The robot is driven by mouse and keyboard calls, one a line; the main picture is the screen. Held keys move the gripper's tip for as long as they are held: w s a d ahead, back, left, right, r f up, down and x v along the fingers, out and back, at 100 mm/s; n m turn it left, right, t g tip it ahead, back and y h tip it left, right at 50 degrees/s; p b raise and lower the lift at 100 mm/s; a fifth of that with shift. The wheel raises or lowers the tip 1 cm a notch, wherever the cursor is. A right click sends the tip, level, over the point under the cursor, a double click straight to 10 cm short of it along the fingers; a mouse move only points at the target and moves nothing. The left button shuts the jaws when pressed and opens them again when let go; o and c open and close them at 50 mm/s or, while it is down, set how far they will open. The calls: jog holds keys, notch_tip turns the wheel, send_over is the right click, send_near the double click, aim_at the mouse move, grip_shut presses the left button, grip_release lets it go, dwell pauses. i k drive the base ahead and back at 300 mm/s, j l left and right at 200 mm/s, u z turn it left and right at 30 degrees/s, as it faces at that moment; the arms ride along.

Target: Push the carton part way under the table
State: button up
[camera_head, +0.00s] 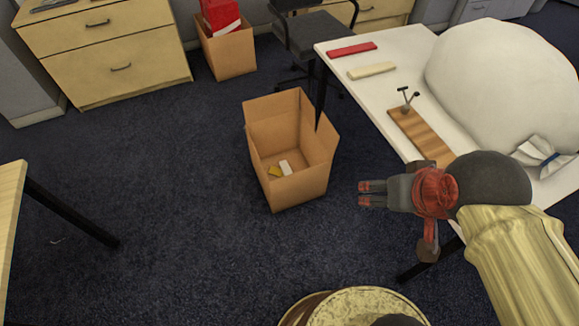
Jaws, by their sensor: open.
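An open brown cardboard carton (302,185) stands on the dark carpet with its flaps up. A yellow item and a white item lie on its floor. The white table (392,60) is to its right, and one black table leg stands close to the carton's far right side; I cannot tell whether they touch. The carton's right side is near the table's left edge. My gripper (362,194) is open and empty, pointing left, to the right of the carton and apart from it in the picture.
On the table are a red bar (352,49), a cream bar (371,70), a wooden board (422,133) and a large white bag (500,85). A black chair (318,33) and another carton (230,55) stand behind. Carpet left of the carton is clear.

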aim_at(277, 129)
jog(key=i+j+u, duration=0.2)
jog(key=u, duration=0.3)
jog(key=i+j+u, duration=0.15)
jog(key=u, duration=0.3)
jog(key=i+u, duration=0.25)
jog(key=i, duration=1.05)
